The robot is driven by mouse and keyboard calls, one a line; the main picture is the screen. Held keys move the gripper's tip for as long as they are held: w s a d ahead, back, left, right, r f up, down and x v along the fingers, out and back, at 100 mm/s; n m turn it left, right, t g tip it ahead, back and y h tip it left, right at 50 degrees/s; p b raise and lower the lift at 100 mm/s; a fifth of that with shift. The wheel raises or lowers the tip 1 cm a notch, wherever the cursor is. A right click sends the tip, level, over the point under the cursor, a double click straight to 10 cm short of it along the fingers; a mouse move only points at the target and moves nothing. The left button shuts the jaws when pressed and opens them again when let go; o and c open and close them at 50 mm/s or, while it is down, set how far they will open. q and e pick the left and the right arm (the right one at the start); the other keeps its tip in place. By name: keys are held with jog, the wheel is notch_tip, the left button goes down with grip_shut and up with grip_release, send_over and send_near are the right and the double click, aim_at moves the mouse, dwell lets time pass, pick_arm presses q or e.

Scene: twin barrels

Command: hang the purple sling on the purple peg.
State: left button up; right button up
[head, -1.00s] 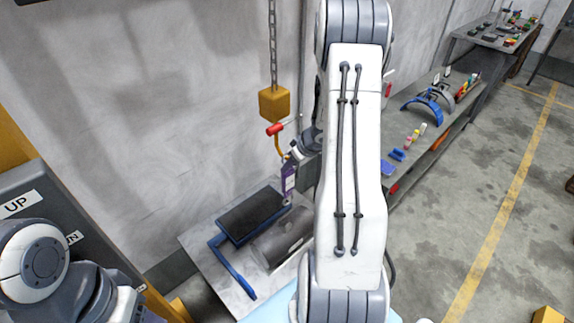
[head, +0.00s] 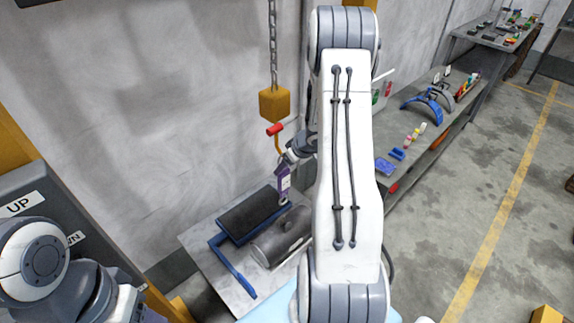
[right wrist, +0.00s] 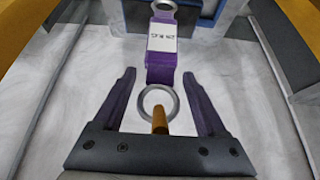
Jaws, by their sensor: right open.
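The purple sling (head: 284,179) hangs below the orange hook (head: 278,146) in the head view, with a pale label on its strap (right wrist: 161,55). In the right wrist view, its near metal ring (right wrist: 172,96) surrounds the orange hook's tip (right wrist: 159,121). The far ring (right wrist: 163,6) is at the other end of the strap. My right gripper (right wrist: 160,88) is open, its fingers on either side of the near ring without visible contact. It is largely hidden behind my arm in the head view. My left gripper is out of view. I cannot make out a purple peg.
A chain (head: 273,45) carries the yellow hook block (head: 275,103) with a red handle (head: 275,130). A cluttered shelf (head: 408,172) stands right.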

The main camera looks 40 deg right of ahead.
jog(key=p+v, duration=0.3)
jog(key=v, duration=0.7)
jog(key=shift+w+a+r, duration=0.25)
jog(key=shift+a+r, duration=0.1)
jog(key=shift+r, duration=0.15)
jog(key=shift+s, duration=0.1)
